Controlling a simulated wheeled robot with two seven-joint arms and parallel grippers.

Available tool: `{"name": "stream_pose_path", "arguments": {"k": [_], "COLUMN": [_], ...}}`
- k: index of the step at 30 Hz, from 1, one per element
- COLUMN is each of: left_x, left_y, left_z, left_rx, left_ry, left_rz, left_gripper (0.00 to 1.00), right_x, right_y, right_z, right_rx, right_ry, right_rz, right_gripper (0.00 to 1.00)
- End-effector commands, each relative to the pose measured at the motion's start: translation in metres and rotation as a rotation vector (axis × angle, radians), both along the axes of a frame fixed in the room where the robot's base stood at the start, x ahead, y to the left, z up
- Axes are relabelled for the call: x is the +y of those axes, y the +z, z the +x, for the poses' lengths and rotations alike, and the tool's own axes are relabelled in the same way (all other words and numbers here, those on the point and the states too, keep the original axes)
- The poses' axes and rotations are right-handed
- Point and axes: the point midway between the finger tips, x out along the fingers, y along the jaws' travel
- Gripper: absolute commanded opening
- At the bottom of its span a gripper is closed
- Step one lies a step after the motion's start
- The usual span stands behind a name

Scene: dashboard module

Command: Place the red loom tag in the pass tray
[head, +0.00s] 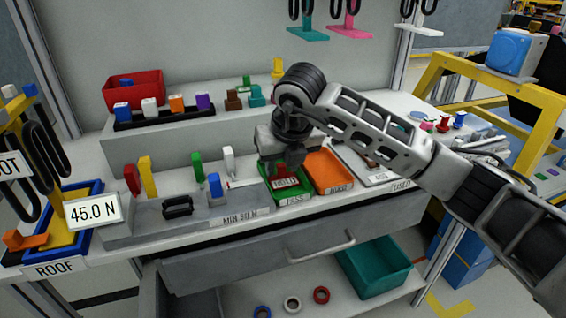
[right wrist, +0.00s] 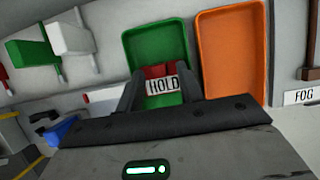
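The red loom tag (right wrist: 156,71) has a white label reading HOLD and sits between the fingers of my right gripper (right wrist: 162,88), which close against its sides. In the head view, the tag (head: 280,169) is low over or inside the green pass tray (head: 304,185), with my right gripper (head: 282,163) above it. I cannot tell if the tag touches the tray floor. The tray (right wrist: 156,35) also shows behind the tag in the right wrist view. My left gripper is not in view.
An orange tray (head: 329,171) stands right beside the green one. A grey block with upright coloured pieces and a blue piece (head: 214,186) is to the left. A raised shelf with a red bin (head: 134,90) lies behind. A drawer handle (head: 320,248) is below the bench edge.

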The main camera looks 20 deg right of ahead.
Motion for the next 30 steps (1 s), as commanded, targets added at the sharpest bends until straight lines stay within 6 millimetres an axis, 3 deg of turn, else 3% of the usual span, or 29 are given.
{"name": "stream_pose_path", "arguments": {"k": [5, 15, 21, 30], "left_x": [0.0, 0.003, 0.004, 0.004], "left_y": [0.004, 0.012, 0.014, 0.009], "left_z": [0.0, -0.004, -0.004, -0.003], "left_rx": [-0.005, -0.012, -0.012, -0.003], "left_ry": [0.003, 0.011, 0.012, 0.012], "left_rz": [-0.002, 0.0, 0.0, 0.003], "left_gripper": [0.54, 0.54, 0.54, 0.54], "right_x": [0.0, -0.001, -0.001, -0.002], "right_y": [0.01, 0.075, 0.103, 0.113], "right_z": [-0.002, -0.029, -0.041, -0.046], "right_rx": [-0.002, -0.004, -0.003, 0.0], "right_ry": [0.001, 0.001, 0.0, 0.0], "right_rz": [0.001, 0.001, 0.0, 0.0], "right_gripper": [0.37, 0.37, 0.37, 0.37]}}
